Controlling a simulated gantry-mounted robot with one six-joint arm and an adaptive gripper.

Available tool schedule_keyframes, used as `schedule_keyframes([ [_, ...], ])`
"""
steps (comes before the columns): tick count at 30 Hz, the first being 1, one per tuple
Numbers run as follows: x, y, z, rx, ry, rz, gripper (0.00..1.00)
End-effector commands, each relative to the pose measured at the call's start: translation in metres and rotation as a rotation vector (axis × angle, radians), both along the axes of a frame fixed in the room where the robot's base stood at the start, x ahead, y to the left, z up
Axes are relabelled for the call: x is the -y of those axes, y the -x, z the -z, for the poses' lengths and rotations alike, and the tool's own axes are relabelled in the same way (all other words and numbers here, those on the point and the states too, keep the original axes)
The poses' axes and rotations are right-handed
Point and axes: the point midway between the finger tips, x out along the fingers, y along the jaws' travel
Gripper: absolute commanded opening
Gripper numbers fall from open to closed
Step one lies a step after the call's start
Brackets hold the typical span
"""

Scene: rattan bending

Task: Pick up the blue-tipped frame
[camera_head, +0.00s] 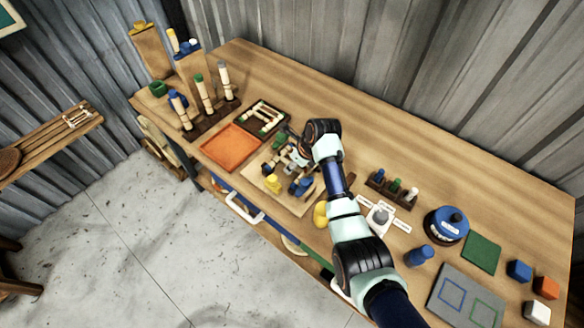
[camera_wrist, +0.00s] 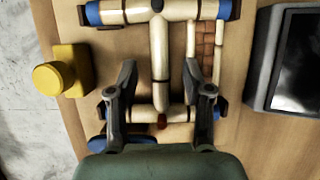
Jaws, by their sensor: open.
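The blue-tipped frame (camera_wrist: 160,42) is pale, with a long stem between two crossbars and blue ends, in the wrist view. Its upper crossbar lies beyond my fingers and its lower crossbar crosses between them. My gripper (camera_wrist: 161,68) is open, one finger on either side of the stem. I cannot tell whether the fingers touch the frame. In the head view my gripper (camera_head: 293,149) is over the wooden board (camera_head: 291,207), and the arm and small parts hide much of the frame.
A yellow block with a round knob (camera_wrist: 62,76) stands left of the frame in the wrist view. A dark-edged tray (camera_wrist: 297,60) is at the right. In the head view, an orange tray (camera_head: 232,147) and a rack of posts (camera_head: 212,119) lie left of the board.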

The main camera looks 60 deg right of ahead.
Motion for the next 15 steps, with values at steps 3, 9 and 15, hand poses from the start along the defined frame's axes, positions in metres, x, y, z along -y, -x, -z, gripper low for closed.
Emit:
schedule_keyframes([
  [3,0.0006,-0.0021,0.0037,0.001,0.002,-0.001,0.5],
  [9,0.0005,-0.0019,0.003,0.001,0.002,-0.001,0.4],
  [15,0.0004,-0.0018,0.0029,0.001,0.002,-0.001,0.07],
])
